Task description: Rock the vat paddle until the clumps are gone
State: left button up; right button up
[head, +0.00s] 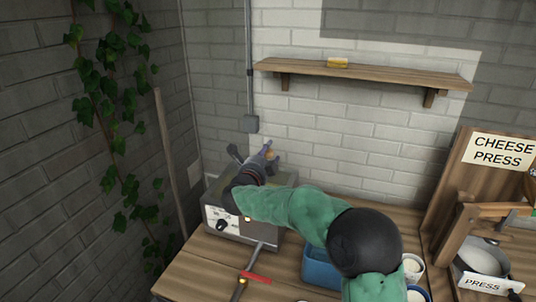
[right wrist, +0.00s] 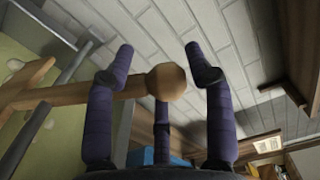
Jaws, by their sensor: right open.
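The vat (head: 228,224) is a metal box with a dial on its front, at the left end of the wooden counter. My right arm covers much of its top. My right gripper (head: 272,157) is over the vat, and its purple fingers are open. In the right wrist view, the wooden paddle handle (right wrist: 128,92) with its round knob (right wrist: 166,82) lies between the spread fingers (right wrist: 196,62), with gaps on both sides. Yellow-green vat contents (right wrist: 70,140) show at the left with small pale spots; I cannot tell clumps clearly. My left gripper is not in view.
A blue tub (head: 318,268) stands right of the vat, partly behind my arm. The wooden cheese press (head: 455,200) is at the right. A wall shelf (head: 365,73) holds a yellow block (head: 338,63).

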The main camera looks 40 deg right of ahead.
jog(key=shift+r, duration=0.2)
jog(key=shift+s+a, duration=0.1)
jog(key=v, duration=1.2)
